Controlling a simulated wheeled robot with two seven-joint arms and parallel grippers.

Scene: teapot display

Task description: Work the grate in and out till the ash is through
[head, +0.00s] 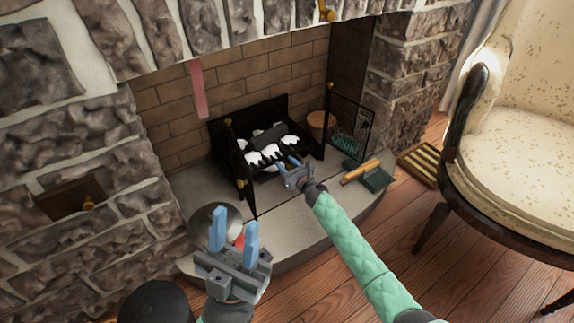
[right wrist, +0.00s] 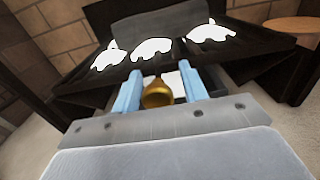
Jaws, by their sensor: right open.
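The black grate (head: 282,102) stands in the brick fireplace, with white ash (head: 268,153) and a dark block on it. The ash also shows as white patches in the right wrist view (right wrist: 152,49). My right gripper (head: 287,164) is at the grate's front. In the right wrist view its blue fingers (right wrist: 157,88) are open on either side of a brass knob (right wrist: 157,95); I cannot tell whether they touch it. My left gripper (head: 236,230) is open and empty, held up in front of the hearth at the lower left.
Two fire screen panels flank the grate; the right one (head: 351,126) is mesh. A green dustpan (head: 376,181) and wooden-handled tool (head: 360,171) lie on the stone hearth (head: 312,228). A floor vent (head: 420,165) and cream armchair (head: 520,160) are at right.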

